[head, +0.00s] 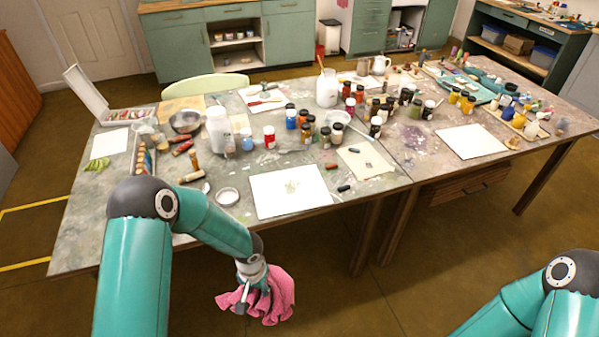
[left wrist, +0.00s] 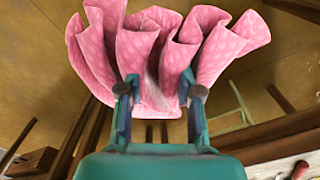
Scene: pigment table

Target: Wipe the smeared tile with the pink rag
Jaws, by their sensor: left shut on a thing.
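The pink rag (head: 278,300) hangs bunched from my left gripper (head: 251,284), in front of the table's near edge and out over the floor. In the left wrist view the rag (left wrist: 222,42) is folded and pinched between the two fingers. No tile stands out for certain. A flat white sheet or tile (head: 279,201) with a faint greenish smear lies near the table's front edge, beyond the rag. A smaller cream sheet (head: 355,153) with dark marks lies to its right. The rag touches neither. My right gripper is out of view.
The paint-stained table (head: 105,220) holds several jars, a large white bottle (head: 217,128), a metal bowl (head: 185,121), a round lid (head: 228,197) and small tubes. A plain white sheet (head: 472,142) lies at the right. Floor is free before the table.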

